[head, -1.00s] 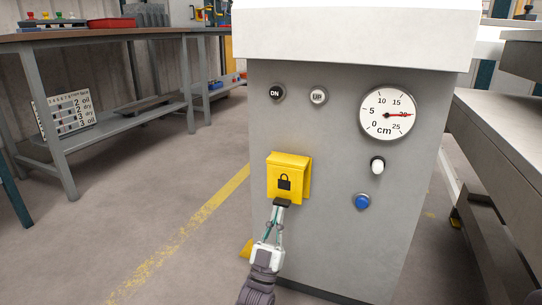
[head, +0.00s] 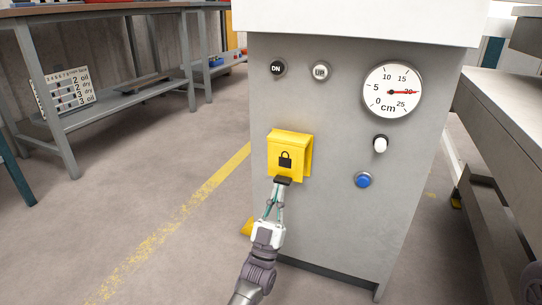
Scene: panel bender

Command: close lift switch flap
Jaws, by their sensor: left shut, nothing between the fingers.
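The yellow lift switch flap (head: 288,150) with a black padlock mark is on the front of the grey machine cabinet (head: 330,220). It hangs down, with its lower part standing a little off the cabinet face. The switch behind it is hidden. My left gripper (head: 283,181) is shut and empty, with its dark fingertips at the flap's lower edge. I cannot tell whether they touch it. My right gripper is not in view.
Above the flap are the DN button (head: 278,69) and UP button (head: 320,71). To the right are a round cm gauge (head: 392,91), a white switch (head: 380,145) and a blue button (head: 363,180). A workbench (head: 120,112) stands at left; the floor between is clear.

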